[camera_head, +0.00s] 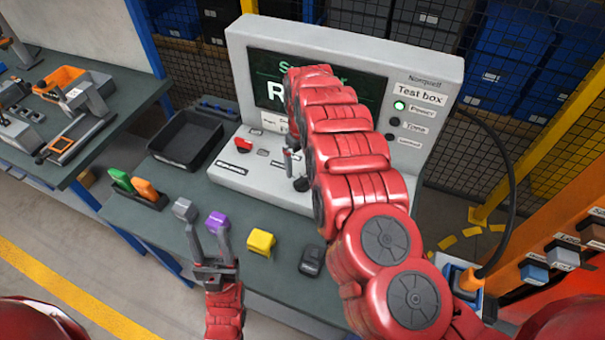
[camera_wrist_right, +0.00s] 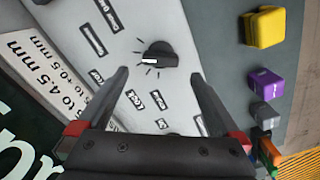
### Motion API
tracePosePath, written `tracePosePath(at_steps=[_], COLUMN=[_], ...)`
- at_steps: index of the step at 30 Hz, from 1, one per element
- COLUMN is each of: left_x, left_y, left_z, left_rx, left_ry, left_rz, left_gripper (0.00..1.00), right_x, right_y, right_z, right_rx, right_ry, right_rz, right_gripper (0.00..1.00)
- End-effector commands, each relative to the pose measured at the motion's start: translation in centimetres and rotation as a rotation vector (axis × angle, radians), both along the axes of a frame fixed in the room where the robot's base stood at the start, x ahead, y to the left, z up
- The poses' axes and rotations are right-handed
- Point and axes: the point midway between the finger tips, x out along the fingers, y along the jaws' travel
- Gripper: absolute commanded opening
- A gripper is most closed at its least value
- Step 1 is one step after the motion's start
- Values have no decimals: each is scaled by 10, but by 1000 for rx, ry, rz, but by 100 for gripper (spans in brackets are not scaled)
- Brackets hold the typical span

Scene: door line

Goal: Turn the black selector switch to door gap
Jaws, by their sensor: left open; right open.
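The black selector switch (camera_wrist_right: 160,55) sits on the grey sloped panel of the test box (camera_head: 232,178). Its white mark points left in the right wrist view, toward small dark labels too blurred to read surely. My right gripper (camera_wrist_right: 160,74) is open, with its fingers spread on either side below the switch and nothing between them. In the head view my right arm hides most of that gripper and part of the panel; a black knob (camera_head: 301,184) shows beside it. My left gripper (camera_head: 207,233) is open and empty near the bench's front.
Grey (camera_head: 184,208), purple (camera_head: 216,221) and yellow (camera_head: 261,241) blocks and a dark block (camera_head: 312,260) stand along the bench. A red switch (camera_head: 243,145) is on the panel's left. A black tray (camera_head: 187,138) lies left of the box. My right arm covers part of the screen.

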Motion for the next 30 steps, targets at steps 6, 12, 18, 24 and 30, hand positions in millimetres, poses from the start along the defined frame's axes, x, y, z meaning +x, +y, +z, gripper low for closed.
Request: tracePosePath(at_steps=[6,12,18,24,30], left_x=[0,0,0,0,0], left_y=[0,0,0,0,0], left_z=[13,13,13,13,13], left_rx=[0,0,0,0,0], left_ry=[1,1,1,0,0], left_rz=[0,0,0,0,0], left_gripper=[50,50,50,50,50], right_x=[-1,1,0,0,0], right_y=[-2,-2,-1,0,0], right_z=[-30,-53,-65,-66,-66], right_rx=[-4,-3,-2,1,1], right_ry=[2,-4,-1,-2,-2], right_rz=[-1,-1,1,1,1], right_gripper=[100,100,100,100,87])
